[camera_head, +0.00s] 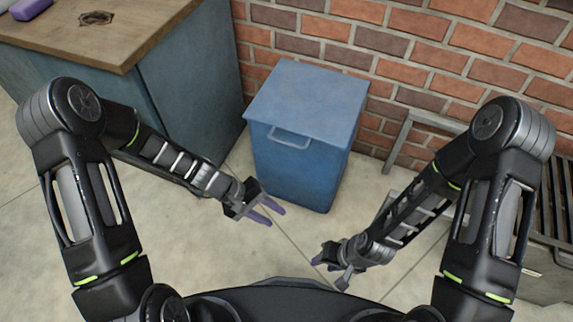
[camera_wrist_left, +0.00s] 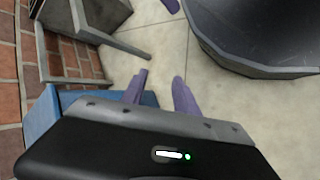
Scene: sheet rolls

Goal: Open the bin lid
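A blue bin (camera_head: 300,168) stands on the floor against the brick wall, with its flat lid (camera_head: 310,98) shut. A handle (camera_head: 289,137) shows on the front edge of the lid. My left gripper (camera_head: 275,214) is open and empty, in front of the bin and below the handle in the head view. Its two purple fingers (camera_wrist_left: 160,92) are apart in the left wrist view, with floor between them. Part of the blue bin (camera_wrist_left: 42,115) shows at the left there, partly hidden by the gripper body. My right gripper (camera_head: 325,262) is lower right of the bin; its fingers are hard to make out.
A blue cabinet with a wooden top (camera_head: 95,35) stands left of the bin, with a purple object (camera_head: 30,8) on it. A brick wall (camera_head: 430,60) is behind. A grey metal frame (camera_head: 405,130) stands to the right. Floor in front of the bin is clear.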

